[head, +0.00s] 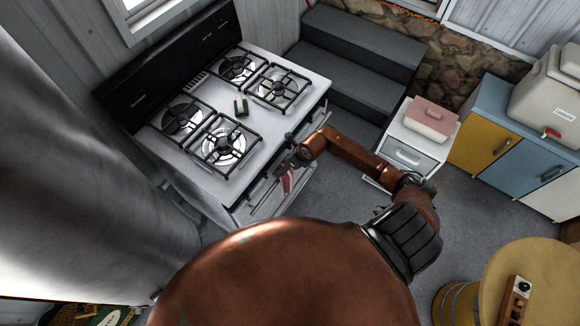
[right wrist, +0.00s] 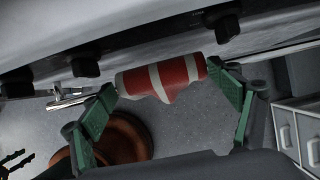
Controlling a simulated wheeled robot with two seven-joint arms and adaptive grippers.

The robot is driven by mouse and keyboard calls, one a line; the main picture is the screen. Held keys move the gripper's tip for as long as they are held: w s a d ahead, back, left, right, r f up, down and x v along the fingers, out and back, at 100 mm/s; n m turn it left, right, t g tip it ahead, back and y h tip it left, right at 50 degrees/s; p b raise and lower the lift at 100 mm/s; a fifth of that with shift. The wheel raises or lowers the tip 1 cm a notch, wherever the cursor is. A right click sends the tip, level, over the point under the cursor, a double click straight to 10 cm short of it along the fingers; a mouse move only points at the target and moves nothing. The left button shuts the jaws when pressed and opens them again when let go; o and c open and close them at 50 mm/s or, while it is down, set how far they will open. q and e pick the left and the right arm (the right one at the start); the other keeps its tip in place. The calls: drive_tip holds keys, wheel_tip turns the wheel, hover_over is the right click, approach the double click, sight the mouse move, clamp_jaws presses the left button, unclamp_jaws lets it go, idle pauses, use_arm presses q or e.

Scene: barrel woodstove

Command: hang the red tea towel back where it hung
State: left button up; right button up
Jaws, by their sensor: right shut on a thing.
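The red tea towel (right wrist: 160,78) with white stripes is bunched between the green fingertips of my right gripper (right wrist: 170,95) in the right wrist view. The gripper is shut on it, just in front of the stove (right wrist: 130,28). In the head view, a small part of the towel (head: 287,182) shows below my right gripper (head: 292,164), at the stove's front. A pale metal bar end (right wrist: 68,101) shows left of the towel in the wrist view. I cannot tell whether the towel touches a bar. My left gripper is not seen in the head view.
Dark stove knobs (right wrist: 86,65) sit close above the towel. Grey steps (head: 350,75) and a white drawer unit (head: 407,150) stand to the right. Grey floor (head: 465,210) is clear between the drawers and a barrel table (head: 500,262).

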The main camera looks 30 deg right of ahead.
drive_tip(key=shift+s+f+b, duration=0.1)
drive_tip(key=shift+f+b, duration=1.55)
drive_tip(key=shift+f, duration=0.9)
drive_tip(key=o, duration=1.6)
